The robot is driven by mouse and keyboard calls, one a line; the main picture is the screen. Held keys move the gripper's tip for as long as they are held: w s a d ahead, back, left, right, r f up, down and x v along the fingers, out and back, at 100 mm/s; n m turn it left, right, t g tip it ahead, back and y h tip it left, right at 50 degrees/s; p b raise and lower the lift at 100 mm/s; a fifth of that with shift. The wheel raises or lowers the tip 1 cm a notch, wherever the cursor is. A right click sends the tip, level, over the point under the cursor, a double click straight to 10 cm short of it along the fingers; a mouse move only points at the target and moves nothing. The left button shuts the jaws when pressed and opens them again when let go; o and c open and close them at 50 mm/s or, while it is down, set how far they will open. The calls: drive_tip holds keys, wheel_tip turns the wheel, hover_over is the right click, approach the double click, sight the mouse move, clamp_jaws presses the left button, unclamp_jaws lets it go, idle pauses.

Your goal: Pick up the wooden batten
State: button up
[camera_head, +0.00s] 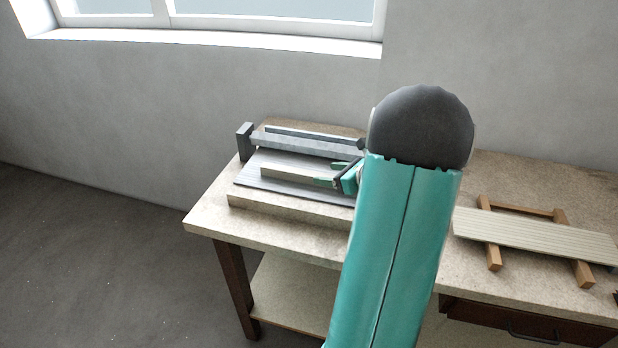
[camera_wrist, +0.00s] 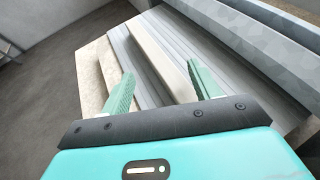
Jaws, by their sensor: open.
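The wooden batten (camera_head: 290,174) is a pale, straight strip lying on grey ribbed profiles (camera_head: 250,186) at the left end of the workbench. In the wrist view the batten (camera_wrist: 158,58) runs lengthwise between the two green fingers. My gripper (camera_wrist: 158,85) is open, with one finger on each side of the batten. In the head view my gripper (camera_head: 330,175) is at the batten's right end, partly hidden by my arm. I cannot tell whether the fingers touch the batten.
A grey metal bar with a dark end block (camera_head: 245,142) runs behind the batten. The workbench (camera_head: 212,208) has a lower shelf (camera_head: 285,300). At the right, pale slats (camera_head: 535,238) lie across a wooden frame (camera_head: 495,258). A wall and window stand behind.

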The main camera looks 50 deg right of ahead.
sight(312, 173)
drive_tip(key=x, duration=0.5)
drive_tip(key=shift+w+a+f, duration=0.1)
drive_tip(key=shift+w+f, duration=0.2)
drive_tip(key=shift+s, duration=0.1)
drive_tip(key=c, duration=1.1)
